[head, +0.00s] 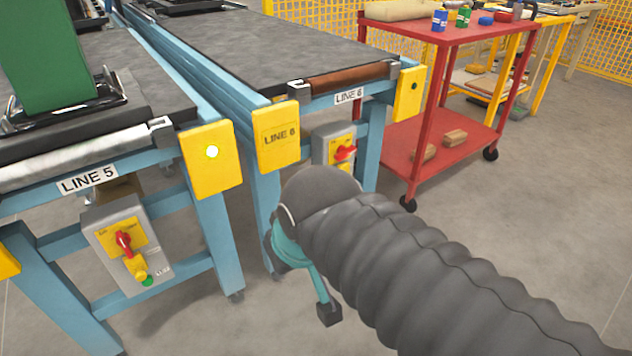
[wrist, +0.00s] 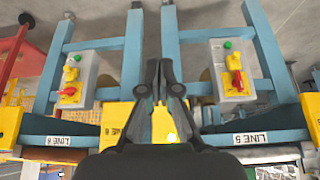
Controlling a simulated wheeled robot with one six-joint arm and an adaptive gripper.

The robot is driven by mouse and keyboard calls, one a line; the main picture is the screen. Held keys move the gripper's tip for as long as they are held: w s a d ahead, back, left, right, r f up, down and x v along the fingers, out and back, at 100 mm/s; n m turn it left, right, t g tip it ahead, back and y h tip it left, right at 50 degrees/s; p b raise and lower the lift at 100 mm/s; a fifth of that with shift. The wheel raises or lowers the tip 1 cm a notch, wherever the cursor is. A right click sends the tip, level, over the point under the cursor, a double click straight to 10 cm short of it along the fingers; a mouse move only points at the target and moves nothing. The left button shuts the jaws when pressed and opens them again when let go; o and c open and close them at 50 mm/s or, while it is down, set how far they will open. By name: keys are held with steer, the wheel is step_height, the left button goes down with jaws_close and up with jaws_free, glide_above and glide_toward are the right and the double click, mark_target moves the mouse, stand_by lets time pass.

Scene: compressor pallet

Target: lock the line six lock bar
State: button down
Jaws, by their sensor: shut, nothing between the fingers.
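The line six switch box (head: 322,143) is grey with a yellow plate and a red handle (head: 345,153). It hangs under the LINE 6 table end, its lower part hidden by my arm in the head view. In the wrist view, which is upside down, this box (wrist: 88,72) is at the left. Its red handle (wrist: 68,91) lies crosswise, and the yellow lock bar (wrist: 71,74) sits between handle and green button (wrist: 86,44). My gripper (wrist: 158,66) is shut and empty, apart from both boxes.
The similar LINE 5 box (head: 122,245) hangs under the left table, with its red handle turned lengthwise. Blue table legs (head: 215,240) stand between the boxes. A red cart (head: 450,130) stands at the right. The floor in front is clear.

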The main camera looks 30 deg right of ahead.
steer(key=shift+w, duration=0.1)
steer(key=shift+w+d, duration=0.1)
steer(key=w+d+f+m+y+b, duration=0.25)
steer(key=w+d+f+m, duration=0.2)
steer(key=w+m, duration=0.4)
steer(key=w+d+f+m+y+b, duration=0.1)
steer(key=w+d+f+m+y, duration=0.3)
steer(key=w+m, duration=0.45)
steer(key=d+f+m+t+h, duration=0.1)
steer(key=d+f+m, duration=0.3)
steer(key=d, duration=0.5)
steer(key=w+d+f+m+t+h+b, duration=0.1)
steer(key=d+f+m+t+h, duration=0.1)
steer(key=d+m, duration=0.7)
steer(key=w+d+f+m+t+h, duration=0.1)
steer(key=d+f+m+t+h, duration=0.1)
steer(key=d+f+m, duration=0.4)
steer(key=d+t, duration=0.1)
steer(key=d, duration=0.3)
steer(key=shift+w+d+f, duration=0.15)
steer(key=shift+d+f, duration=0.1)
steer(key=shift+d, duration=0.05)
